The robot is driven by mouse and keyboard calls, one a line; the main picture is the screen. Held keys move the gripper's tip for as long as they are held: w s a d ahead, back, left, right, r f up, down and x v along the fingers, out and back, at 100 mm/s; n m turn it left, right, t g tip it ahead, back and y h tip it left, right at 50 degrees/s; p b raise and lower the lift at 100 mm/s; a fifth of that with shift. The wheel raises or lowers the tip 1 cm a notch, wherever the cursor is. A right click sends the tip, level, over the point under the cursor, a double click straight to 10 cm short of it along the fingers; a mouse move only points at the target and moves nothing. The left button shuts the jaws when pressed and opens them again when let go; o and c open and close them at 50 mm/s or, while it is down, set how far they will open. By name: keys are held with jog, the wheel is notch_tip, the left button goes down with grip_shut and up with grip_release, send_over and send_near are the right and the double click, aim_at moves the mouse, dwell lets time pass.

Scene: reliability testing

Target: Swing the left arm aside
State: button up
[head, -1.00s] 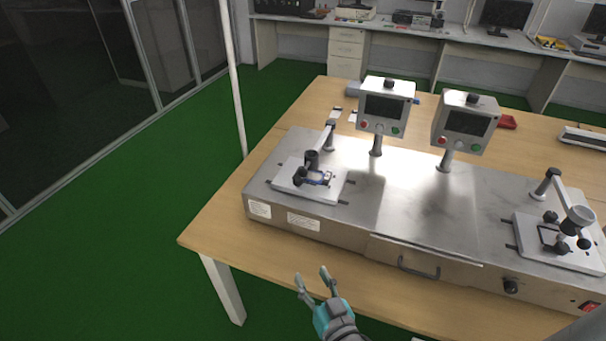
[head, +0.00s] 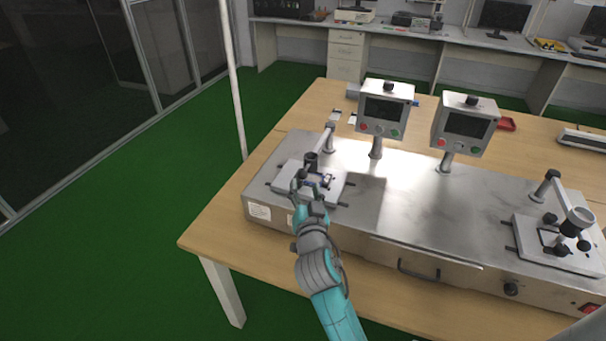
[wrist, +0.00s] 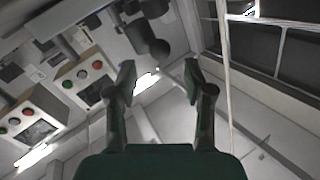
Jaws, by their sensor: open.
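The left arm (head: 331,138) is a grey post with a link that reaches over the left white plate (head: 330,193) and ends in a dark cylindrical head (head: 311,160). A small dark and blue part (head: 319,181) lies on that plate, partly hidden by my gripper. My gripper (head: 308,190) is open at the front edge of the left plate, just below the head in the picture. In the wrist view, my open fingers (wrist: 160,82) are apart with nothing between them, and the dark head (wrist: 158,47) shows beyond them. I cannot tell whether a finger touches it.
Two control boxes with screens (head: 386,108) (head: 465,124) stand on posts behind and to the right. A second arm with a similar head (head: 577,222) is at the right end of the metal bench unit (head: 420,215). A white pole (head: 236,80) rises left of the wooden table (head: 215,222).

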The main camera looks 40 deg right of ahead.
aim_at(304, 177)
jog(key=shift+x, duration=3.1)
grip_shut()
